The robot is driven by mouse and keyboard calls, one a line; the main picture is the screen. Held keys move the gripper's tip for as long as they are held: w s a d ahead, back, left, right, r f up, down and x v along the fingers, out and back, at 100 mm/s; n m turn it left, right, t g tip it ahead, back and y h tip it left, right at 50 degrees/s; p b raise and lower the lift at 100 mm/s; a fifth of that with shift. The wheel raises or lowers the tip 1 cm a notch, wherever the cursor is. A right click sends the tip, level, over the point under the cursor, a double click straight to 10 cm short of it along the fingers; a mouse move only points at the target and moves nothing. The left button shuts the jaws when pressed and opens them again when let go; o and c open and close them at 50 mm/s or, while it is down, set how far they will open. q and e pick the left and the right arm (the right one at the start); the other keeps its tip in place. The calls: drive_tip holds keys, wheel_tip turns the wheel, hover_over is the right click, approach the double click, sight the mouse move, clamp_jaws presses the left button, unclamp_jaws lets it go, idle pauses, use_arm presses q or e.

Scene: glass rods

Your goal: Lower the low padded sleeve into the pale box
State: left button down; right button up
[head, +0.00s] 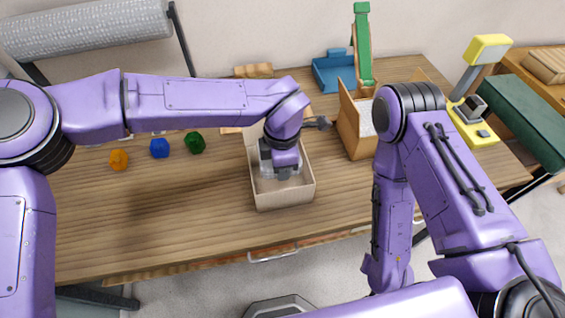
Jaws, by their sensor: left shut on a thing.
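The pale box (284,200) stands open-topped on the wooden table, near its front edge. My left gripper (279,168) reaches down into the box's opening from above, with its wrist covering much of the inside. It is shut on a light, greyish thing, which I take for the low padded sleeve (268,179). Only a small part of the sleeve shows, between the fingers and the box walls. Whether it touches the box floor is hidden. My right arm is folded down at the right, and its gripper is out of view.
Orange (119,159), blue (160,148) and green (194,143) lumps lie left of the box. A brown carton (357,132), a blue tray (333,72) and a yellow device (474,125) stand to the right. A bubble-wrap roll (85,27) hangs behind. The left front table is clear.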

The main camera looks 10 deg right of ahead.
use_arm(q)
drive_tip(key=shift+f+b, duration=0.9)
drive_tip(key=shift+f, duration=1.95)
drive_tip(key=shift+f+b, duration=1.05)
drive_tip(key=shift+f, duration=1.45)
drive_tip(key=c, duration=1.1)
unclamp_jaws()
drive_tip(key=shift+r, duration=0.1)
wheel_tip(320, 180, up, 10)
drive_tip(key=shift+r+b, duration=0.25)
drive_tip(key=shift+b, duration=0.65)
